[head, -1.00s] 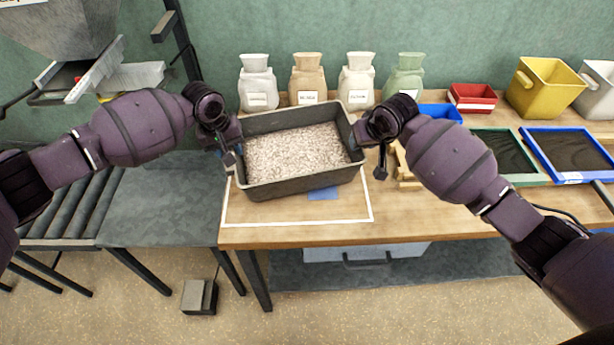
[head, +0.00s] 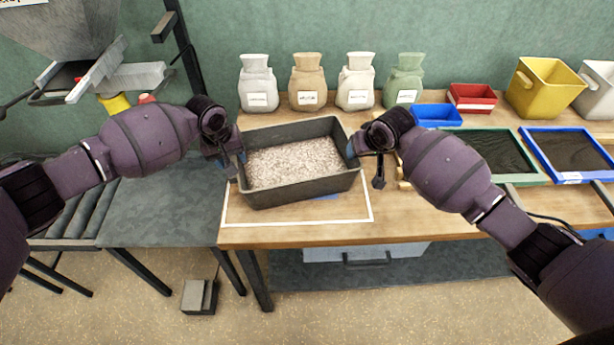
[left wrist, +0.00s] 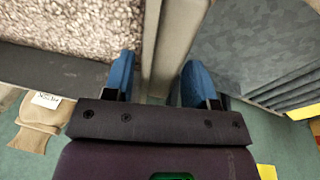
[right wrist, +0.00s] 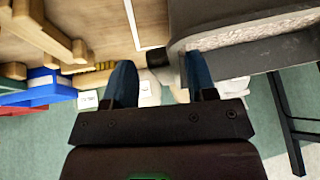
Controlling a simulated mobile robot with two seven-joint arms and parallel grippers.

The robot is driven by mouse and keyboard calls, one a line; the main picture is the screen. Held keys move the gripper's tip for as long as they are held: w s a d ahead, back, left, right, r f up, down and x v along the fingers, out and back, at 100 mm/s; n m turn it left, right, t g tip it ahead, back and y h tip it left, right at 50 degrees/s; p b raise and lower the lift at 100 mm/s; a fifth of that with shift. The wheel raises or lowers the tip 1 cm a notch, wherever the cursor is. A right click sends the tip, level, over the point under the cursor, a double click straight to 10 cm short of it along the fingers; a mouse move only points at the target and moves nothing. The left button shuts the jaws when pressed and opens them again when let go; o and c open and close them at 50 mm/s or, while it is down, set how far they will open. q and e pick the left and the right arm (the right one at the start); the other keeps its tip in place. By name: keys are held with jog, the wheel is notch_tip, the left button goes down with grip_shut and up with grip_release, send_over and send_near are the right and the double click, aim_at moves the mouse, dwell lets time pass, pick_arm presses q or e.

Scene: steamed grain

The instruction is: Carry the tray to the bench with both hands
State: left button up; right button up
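The dark grey tray (head: 300,193), filled with pale grain (head: 295,161), is over the wooden bench, inside a white outline; contact with the top is hard to judge. My left gripper (head: 238,158) is at its left rim. In the left wrist view, the blue fingers (left wrist: 160,78) stand apart on either side of the tray wall (left wrist: 172,40). My right gripper (head: 358,152) is at its right rim. In the right wrist view, its fingers (right wrist: 162,78) are wide apart, with a gap beside the tray edge (right wrist: 180,62).
Several sacks (head: 306,82) stand behind the tray by the green wall. A blue bin (head: 437,115), a red bin (head: 472,98), a yellow bin (head: 545,88) and framed trays (head: 570,152) are to the right. A roller conveyor (head: 75,212) and grey table (head: 165,215) are left of the bench (head: 430,215).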

pick_arm(q)
jog(key=shift+o, duration=0.5)
jog(key=shift+d, duration=0.1)
pick_arm(e)
jog(key=shift+o, duration=0.4)
jog(key=shift+a, duration=0.15)
pick_arm(q)
notch_tip(320, 180, up, 12)
jog(key=s+a, duration=0.1)
jog(key=shift+s+a, duration=0.2)
jog(key=shift+s, duration=0.2)
pick_arm(e)
jog(key=v, duration=1.2)
pick_arm(q)
jog(key=shift+f, duration=0.1)
